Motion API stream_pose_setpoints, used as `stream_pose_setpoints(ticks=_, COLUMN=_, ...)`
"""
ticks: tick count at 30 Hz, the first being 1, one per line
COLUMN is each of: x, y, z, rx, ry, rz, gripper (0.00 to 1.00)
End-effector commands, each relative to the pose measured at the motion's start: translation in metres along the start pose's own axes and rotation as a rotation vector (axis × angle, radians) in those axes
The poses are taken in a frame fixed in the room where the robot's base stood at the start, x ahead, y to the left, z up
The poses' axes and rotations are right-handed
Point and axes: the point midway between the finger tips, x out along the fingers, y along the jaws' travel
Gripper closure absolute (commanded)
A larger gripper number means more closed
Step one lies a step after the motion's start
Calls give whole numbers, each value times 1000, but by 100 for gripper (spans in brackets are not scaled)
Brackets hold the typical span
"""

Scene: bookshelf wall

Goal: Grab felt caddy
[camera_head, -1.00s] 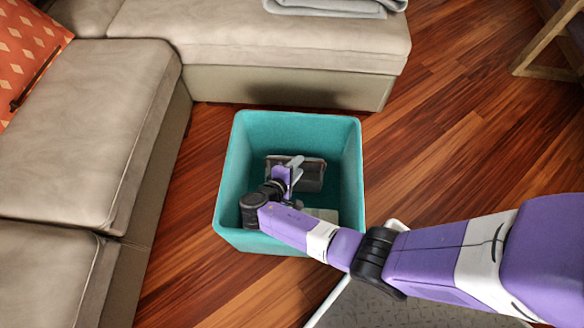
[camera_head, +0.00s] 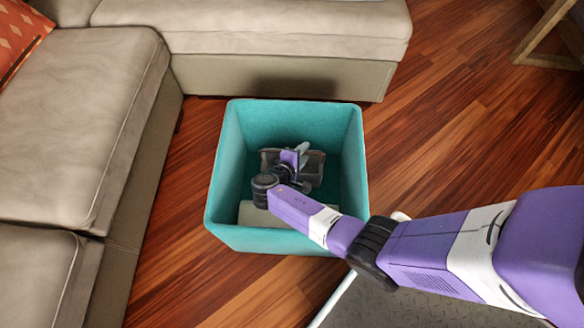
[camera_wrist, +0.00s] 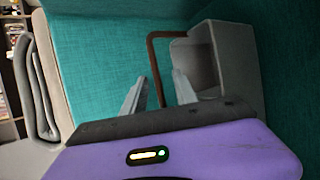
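The felt caddy (camera_head: 316,168) is a grey box inside the teal bin (camera_head: 219,190), near its back wall. In the wrist view the caddy (camera_wrist: 233,55) is at the right, with a thin brown handle (camera_wrist: 152,60) at its left side. My gripper (camera_head: 301,153) is down inside the bin over the caddy and partly hides it. In the wrist view my gripper (camera_wrist: 158,90) is open, with one finger on each side of the handle's lower bar. I cannot tell whether either finger touches the handle.
A pale flat object (camera_head: 258,213) lies in the front of the bin, partly behind my arm. The bin's tall walls surround my gripper. A beige sofa (camera_head: 80,130) stands left and behind. Wooden floor (camera_head: 470,110) is free at the right.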

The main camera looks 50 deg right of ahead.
Motion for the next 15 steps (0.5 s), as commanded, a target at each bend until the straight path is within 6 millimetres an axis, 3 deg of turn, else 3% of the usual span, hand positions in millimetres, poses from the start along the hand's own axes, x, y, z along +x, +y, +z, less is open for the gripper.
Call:
stream_pose_setpoints(ticks=8, x=2, y=1, z=0, rx=0, ry=1, rz=0, gripper=68)
stream_pose_setpoints(ticks=13, x=2, y=1, z=0, rx=0, ry=1, rz=1, gripper=100)
stream_pose_setpoints(ticks=15, x=2, y=1, z=0, rx=0, ry=1, rz=0, gripper=100)
